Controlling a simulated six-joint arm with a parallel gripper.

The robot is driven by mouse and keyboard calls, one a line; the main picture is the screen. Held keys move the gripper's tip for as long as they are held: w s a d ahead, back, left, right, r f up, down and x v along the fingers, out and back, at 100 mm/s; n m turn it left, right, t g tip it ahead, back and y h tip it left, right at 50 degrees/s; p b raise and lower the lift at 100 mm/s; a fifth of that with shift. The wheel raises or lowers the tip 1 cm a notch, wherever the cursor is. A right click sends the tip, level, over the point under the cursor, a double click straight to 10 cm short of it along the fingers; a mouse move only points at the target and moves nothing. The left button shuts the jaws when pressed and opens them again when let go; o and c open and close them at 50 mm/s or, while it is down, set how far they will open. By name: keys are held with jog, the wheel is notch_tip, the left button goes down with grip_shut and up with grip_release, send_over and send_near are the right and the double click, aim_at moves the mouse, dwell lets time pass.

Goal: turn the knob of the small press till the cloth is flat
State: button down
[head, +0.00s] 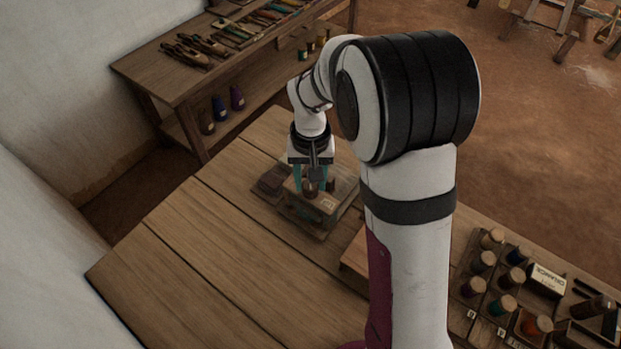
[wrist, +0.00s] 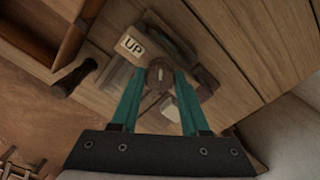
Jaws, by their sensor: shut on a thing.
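The small press (head: 318,215) stands on the wooden table, partly behind my gripper in the head view. In the wrist view its top bar carries a label reading "UP" (wrist: 132,45). The round brown knob (wrist: 160,74) with a pale mark across its top sits between my teal fingertips. My gripper (head: 311,185) points down over the press and is shut on the knob; it also shows in the wrist view (wrist: 160,82). A pale piece that may be the cloth (wrist: 168,106) shows beside the knob, partly hidden by a finger; I cannot tell whether it is flat.
The wooden table (head: 205,250) is bare to the left and front. A side bench (head: 150,68) with tools stands behind. A wooden tray (wrist: 45,40) shows in the wrist view.

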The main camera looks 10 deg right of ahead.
dwell(0.4)
jog(key=shift+c, duration=2)
grip_release()
notch_tip(320, 180, up, 16)
jog(key=shift+f, duration=0.1)
